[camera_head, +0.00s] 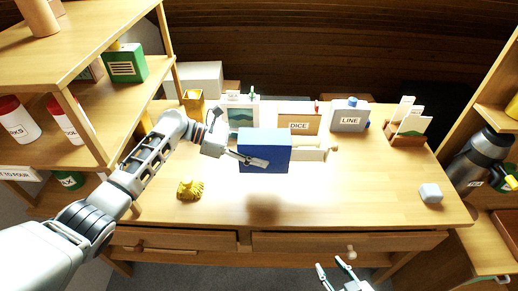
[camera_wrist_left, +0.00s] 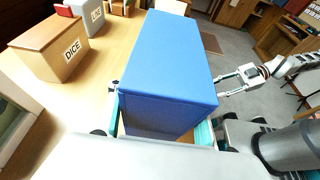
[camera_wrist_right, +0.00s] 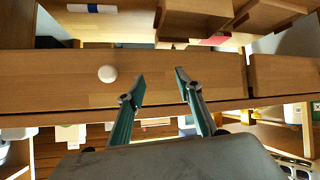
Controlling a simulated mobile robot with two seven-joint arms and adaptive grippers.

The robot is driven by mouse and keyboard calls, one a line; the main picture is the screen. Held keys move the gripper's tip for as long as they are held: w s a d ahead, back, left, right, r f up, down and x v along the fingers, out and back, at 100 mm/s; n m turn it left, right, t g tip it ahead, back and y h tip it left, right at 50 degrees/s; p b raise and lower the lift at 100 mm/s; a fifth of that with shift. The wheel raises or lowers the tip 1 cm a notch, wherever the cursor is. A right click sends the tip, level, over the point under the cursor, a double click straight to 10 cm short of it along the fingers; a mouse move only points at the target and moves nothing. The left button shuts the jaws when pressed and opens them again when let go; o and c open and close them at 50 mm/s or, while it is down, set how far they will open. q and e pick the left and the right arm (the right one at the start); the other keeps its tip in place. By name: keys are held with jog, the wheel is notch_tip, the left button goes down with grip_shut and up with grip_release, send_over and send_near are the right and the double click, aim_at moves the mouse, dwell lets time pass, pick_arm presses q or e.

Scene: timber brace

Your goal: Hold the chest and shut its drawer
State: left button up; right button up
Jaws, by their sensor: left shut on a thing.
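The blue chest (camera_head: 264,150) is in the middle of the head view, with a dark shadow on the tabletop below it, so it appears held above the table. Its pale wooden drawer (camera_head: 307,151) sticks out of the right side, with a knob (camera_head: 327,153) at its end. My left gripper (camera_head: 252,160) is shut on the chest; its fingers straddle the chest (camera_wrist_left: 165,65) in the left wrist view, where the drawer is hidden. My right gripper (camera_head: 335,270) is open and empty in front of the table edge, apart from the chest; its spread fingers show in the right wrist view (camera_wrist_right: 159,85).
Behind the chest stand a DICE box (camera_head: 298,124), a grey LINE box (camera_head: 349,117) and a card holder (camera_head: 406,128). A yellow figure (camera_head: 189,189) and a pale block (camera_head: 430,193) lie on the table (camera_head: 350,205). Shelves flank both sides. The front middle tabletop is clear.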

pick_arm(q)
jog(key=shift+f, duration=0.5)
jog(key=shift+f+b, duration=0.65)
jog(key=shift+f, duration=0.25)
jog(key=shift+f+b, duration=1.55)
jog(key=shift+f, duration=1.4)
